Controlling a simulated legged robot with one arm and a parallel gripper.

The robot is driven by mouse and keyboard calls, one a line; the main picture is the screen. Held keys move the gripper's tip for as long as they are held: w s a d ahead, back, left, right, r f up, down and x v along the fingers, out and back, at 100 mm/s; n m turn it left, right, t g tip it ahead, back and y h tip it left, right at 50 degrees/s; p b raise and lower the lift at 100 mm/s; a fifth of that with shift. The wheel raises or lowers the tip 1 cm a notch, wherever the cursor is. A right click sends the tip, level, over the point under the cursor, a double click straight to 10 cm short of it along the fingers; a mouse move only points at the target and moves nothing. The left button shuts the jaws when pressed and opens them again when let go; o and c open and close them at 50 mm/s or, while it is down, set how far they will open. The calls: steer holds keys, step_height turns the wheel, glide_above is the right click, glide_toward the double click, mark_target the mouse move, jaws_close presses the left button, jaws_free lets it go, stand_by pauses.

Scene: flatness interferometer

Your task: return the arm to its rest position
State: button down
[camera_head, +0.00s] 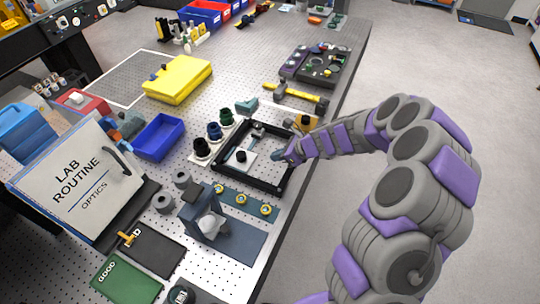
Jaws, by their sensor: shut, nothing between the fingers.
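My arm comes in from the lower right, arches up and reaches left over the edge of the perforated bench (262,268). My gripper (279,156) is at the right side of a black square frame (226,176) on the bench. It is shut with nothing in it. The fingertips are small in this view, and I cannot tell whether they touch the frame. A pale plate (238,160) lies inside the frame.
Left of the frame are a blue bin (158,138), a yellow case (178,78) and a "LAB ROUTINE" board (75,180). Floor right of the bench is clear.

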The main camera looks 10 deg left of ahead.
steer(key=s+r+n+g+h, duration=0.1)
steer(key=s+r+n+g, duration=0.2)
steer(key=s+r+n, duration=1.05)
steer(key=s+d+r+n+h, duration=0.1)
steer(key=s+d+n+h, duration=0.1)
steer(key=s+d, duration=0.3)
steer(key=s+d+r+n+g+h+b, duration=0.1)
steer(key=s+d+n+h, duration=0.2)
steer(key=s, duration=0.9)
steer(key=s+d+r+n+h+b, duration=0.1)
steer(key=s+d+n+h, duration=0.1)
steer(key=s+d, duration=0.6)
steer(key=shift+s+n+g+h, duration=0.3)
steer(key=shift+s+n+g, duration=0.1)
steer(key=shift+s+n, duration=0.35)
